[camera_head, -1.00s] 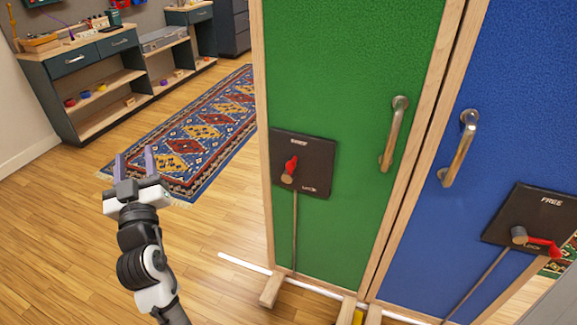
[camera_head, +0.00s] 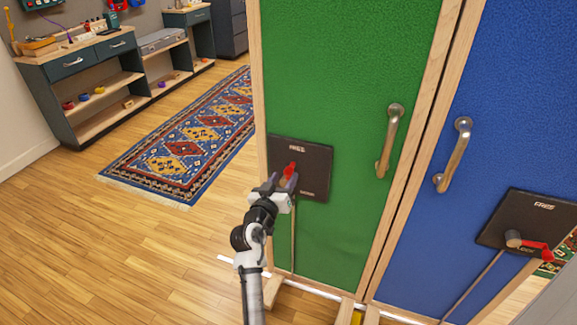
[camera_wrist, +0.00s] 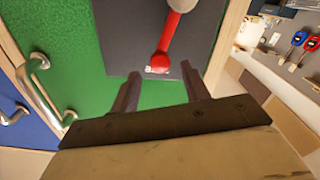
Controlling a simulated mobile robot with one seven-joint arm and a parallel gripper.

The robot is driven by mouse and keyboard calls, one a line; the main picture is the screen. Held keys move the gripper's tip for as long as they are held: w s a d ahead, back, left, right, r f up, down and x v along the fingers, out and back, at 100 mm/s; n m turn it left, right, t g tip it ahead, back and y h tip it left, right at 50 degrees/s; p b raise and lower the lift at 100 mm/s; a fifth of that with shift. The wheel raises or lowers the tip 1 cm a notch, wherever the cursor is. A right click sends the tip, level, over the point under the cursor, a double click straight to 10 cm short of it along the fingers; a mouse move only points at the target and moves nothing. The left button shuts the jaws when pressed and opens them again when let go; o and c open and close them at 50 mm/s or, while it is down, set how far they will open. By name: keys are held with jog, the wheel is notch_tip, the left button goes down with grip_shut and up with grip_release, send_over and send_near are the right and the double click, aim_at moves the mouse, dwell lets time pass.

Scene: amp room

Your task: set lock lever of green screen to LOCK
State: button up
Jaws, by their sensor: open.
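The green screen (camera_head: 345,75) stands upright in front of me, with a dark lock plate (camera_head: 316,158) low on its left side. The plate's upper label reads like FREE; its lower label is too blurred to read. The red lock lever (camera_head: 290,170) points up from its pivot. In the wrist view the red lever (camera_wrist: 166,45) ends in a round red knob just beyond and between my fingertips. My gripper (camera_head: 281,182) is open in front of the plate, near the lever, and covers part of the pivot. The wrist view shows both fingers (camera_wrist: 158,85) apart with nothing between them.
A blue screen (camera_head: 505,110) stands to the right, its red lever (camera_head: 537,250) pointing right. Metal handles stick out from the green screen (camera_head: 390,140) and the blue screen (camera_head: 455,155). Wooden feet stand below. Open floor (camera_head: 130,250) lies to the left, with a patterned rug (camera_head: 190,145) and shelves behind.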

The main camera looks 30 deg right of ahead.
aim_at(287, 173)
jog(key=p+x, duration=0.1)
jog(key=x, duration=0.4)
jog(key=shift+a, duration=0.1)
grip_shut()
